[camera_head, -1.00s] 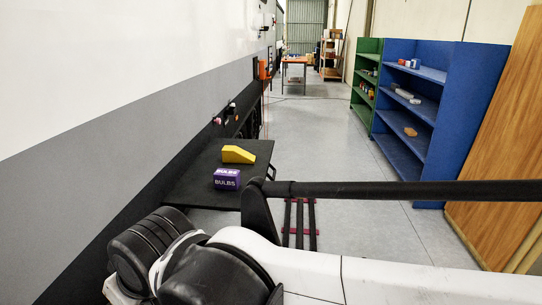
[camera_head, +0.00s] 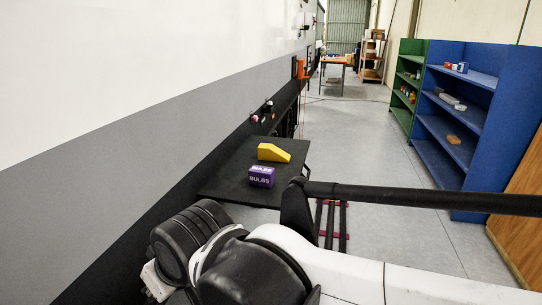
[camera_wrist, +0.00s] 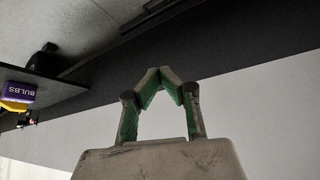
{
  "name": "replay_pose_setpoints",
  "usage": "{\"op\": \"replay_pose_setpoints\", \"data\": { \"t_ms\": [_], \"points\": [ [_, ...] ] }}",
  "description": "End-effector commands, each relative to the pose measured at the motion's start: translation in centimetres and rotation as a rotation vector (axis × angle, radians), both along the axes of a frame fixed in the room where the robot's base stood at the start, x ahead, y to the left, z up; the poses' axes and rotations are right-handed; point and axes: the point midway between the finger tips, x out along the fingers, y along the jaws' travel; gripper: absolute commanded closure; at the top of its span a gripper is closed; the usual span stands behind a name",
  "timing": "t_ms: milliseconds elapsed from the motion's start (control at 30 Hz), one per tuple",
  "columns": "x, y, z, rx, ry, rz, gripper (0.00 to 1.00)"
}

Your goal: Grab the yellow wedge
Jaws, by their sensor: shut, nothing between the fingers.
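The yellow wedge (camera_head: 272,152) lies on a black shelf (camera_head: 225,178) that juts from the caravan's side. A purple box labelled BULBS (camera_head: 261,176) stands just in front of it. In the wrist view, part of the yellow wedge (camera_wrist: 14,106) shows at the left edge, next to the purple box (camera_wrist: 20,91). My gripper (camera_wrist: 159,73) is shut and empty, with its fingertips together. It is well apart from the wedge, which lies off to the left in the wrist view. The head view does not show my gripper.
The white and grey caravan wall (camera_head: 140,120) runs along the left. A blue shelf unit (camera_head: 500,140) and a green one (camera_head: 405,85) stand on the right with small items. The grey floor (camera_head: 365,150) between is clear. A table (camera_head: 335,66) stands far back.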

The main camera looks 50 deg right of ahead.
Motion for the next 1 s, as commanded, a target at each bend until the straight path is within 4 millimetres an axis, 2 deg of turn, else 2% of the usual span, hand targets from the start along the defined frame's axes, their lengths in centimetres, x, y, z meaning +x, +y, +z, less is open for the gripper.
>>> {"op": "replay_pose_setpoints", "data": {
  "t_ms": [33,67,567,867,1000],
  "points": [
    [0.0,0.0,0.0,0.000,0.000,0.000,0.97],
    [0.0,0.0,0.0,0.000,0.000,0.000,0.93],
    [0.0,0.0,0.0,0.000,0.000,0.000,0.27],
    [0.3,-0.1,0.3,0.004,0.003,-0.009,0.27],
    [2.0,-0.7,2.2,0.037,0.020,-0.072,0.27]
  ]
}}
